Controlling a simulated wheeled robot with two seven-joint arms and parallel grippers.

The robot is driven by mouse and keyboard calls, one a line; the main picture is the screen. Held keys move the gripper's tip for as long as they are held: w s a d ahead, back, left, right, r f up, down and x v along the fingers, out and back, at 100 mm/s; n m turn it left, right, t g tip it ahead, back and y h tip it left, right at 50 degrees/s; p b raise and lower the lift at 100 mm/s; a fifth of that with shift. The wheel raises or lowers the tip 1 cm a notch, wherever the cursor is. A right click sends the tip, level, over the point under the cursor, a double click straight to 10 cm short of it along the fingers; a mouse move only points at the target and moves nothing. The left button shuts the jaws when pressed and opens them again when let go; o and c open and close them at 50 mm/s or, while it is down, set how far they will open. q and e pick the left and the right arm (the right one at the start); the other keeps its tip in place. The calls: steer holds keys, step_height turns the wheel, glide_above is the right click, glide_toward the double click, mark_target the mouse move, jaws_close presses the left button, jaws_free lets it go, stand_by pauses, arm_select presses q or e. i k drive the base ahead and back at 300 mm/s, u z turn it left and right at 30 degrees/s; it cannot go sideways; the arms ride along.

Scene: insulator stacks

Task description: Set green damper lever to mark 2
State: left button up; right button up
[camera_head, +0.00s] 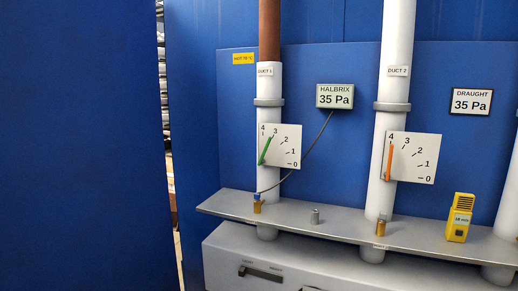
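The green damper lever (265,151) sits on a white dial plate (281,158) on the pipe labelled DUCT 1. The plate is marked 4 at the top round to 0 at the lower right. The lever points steeply up and slightly right, with its tip close to mark 3. Mark 2 (285,140) lies to the right of the lever's tip and is uncovered. Neither of my grippers shows in the head view.
An orange lever (389,161) on the DUCT 2 dial points up near 4. HALBRIX (335,96) and DRAUGHT (471,102) displays read 35 Pa. A grey shelf (330,228) below holds brass fittings and a yellow device (460,217).

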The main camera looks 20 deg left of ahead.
mark_target(261, 161)
steer(key=u, duration=0.7)
steer(key=i, duration=1.45)
steer(key=z, duration=0.65)
